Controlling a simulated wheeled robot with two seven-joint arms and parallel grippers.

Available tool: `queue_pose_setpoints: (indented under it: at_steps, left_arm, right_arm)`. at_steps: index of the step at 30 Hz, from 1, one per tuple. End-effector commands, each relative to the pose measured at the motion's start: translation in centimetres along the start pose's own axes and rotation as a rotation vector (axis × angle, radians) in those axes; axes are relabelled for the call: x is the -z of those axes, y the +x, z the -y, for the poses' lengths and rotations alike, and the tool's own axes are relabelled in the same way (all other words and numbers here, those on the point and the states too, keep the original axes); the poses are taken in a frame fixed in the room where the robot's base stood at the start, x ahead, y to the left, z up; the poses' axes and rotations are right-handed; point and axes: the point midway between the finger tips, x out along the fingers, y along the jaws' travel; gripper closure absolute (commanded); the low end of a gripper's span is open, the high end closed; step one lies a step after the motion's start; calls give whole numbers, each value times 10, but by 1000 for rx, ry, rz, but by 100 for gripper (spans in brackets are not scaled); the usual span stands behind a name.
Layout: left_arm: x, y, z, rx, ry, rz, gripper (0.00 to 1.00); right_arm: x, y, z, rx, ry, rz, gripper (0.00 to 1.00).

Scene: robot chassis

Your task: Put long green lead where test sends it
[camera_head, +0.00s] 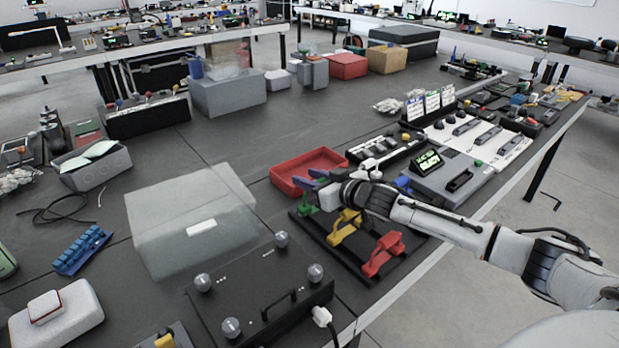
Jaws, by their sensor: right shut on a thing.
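A black rack (328,250) lies near the table's front edge with a yellow lead (344,228) and a red lead (382,254) on it. A green lead (304,208) shows at the rack's far left end, mostly hidden by my right gripper. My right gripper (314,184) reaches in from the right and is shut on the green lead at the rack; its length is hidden. My left gripper is out of view.
An empty red tray (290,182) lies just behind my right gripper. A translucent grey box (190,222) and a black panel with several knobs (262,292) stand to the left. Small signs (432,103) stand behind a white panel (480,138) at the right.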

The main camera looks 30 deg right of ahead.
Motion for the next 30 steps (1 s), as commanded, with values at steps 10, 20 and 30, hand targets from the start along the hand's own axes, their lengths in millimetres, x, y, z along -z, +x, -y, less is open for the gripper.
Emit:
queue_pose_setpoints:
  at_steps: [10,20,30]
  left_arm:
    - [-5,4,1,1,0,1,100]
    - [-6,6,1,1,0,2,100]
    - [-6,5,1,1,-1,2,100]
  right_arm:
    - [-9,3,0,0,0,0,90]
    - [-12,4,0,0,0,0,46]
    - [-6,2,0,0,0,-1,46]
